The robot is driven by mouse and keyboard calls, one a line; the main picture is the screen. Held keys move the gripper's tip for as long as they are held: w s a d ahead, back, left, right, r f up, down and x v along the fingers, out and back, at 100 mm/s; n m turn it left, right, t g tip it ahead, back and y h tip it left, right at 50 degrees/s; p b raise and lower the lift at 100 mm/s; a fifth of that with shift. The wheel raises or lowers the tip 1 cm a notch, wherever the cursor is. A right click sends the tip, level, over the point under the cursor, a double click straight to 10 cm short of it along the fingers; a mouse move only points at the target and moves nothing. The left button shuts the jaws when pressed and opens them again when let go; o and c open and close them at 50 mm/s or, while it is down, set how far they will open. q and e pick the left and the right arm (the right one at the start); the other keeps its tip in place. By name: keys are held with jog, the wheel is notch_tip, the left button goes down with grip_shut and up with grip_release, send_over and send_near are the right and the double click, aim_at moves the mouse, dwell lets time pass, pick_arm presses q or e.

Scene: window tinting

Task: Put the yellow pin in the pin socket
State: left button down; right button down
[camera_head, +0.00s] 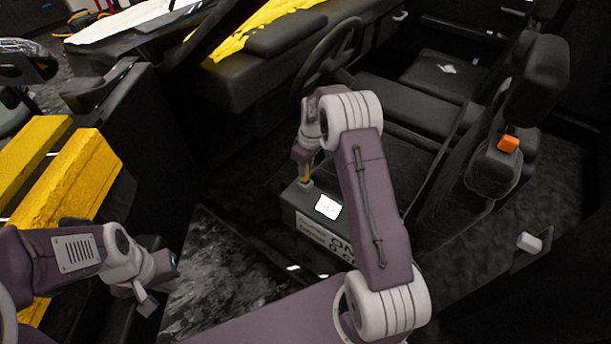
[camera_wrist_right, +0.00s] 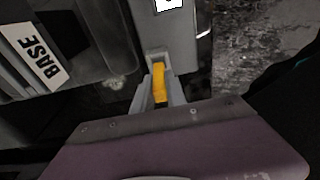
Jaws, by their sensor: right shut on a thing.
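The yellow pin (camera_head: 306,173) is held between the fingers of my right gripper (camera_head: 304,160). The pin points down at the top of a grey box (camera_head: 295,215) inside the car. The pin socket (camera_head: 304,185) is a small grey fitting at that box's near corner. In the right wrist view, the yellow pin (camera_wrist_right: 159,82) sits between the fingers, and its tip meets or overlaps the socket (camera_wrist_right: 156,56). How deep the tip sits I cannot tell. My left gripper (camera_head: 150,292) hangs at lower left, away from the box; its fingers are not clear.
The box carries a white label (camera_head: 328,207) on top. The open door (camera_head: 150,150) is at left, next to yellow slabs (camera_head: 75,175). A dark floor strip lies between.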

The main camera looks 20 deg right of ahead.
jog(key=shift+f+b, duration=0.45)
jog(key=shift+f, duration=1.4)
jog(key=shift+f, duration=0.1)
jog(key=c, duration=1.4)
grip_release()
jog(key=shift+o, duration=0.2)
notch_tip(320, 180, up, 12)
jog(key=s+p, duration=0.1)
jog(key=p, duration=0.2)
jog(key=s+a+m, duration=0.3)
jog(key=s+a, duration=0.1)
jog(key=s, duration=0.7)
jog(key=s+a+r+m, duration=0.1)
jog(key=s+a+m, duration=0.2)
jog(key=s, duration=0.9)
jog(key=shift+s+a+h, duration=0.25)
jog(key=shift+a+h, duration=0.05)
jog(key=shift+a, duration=0.15)
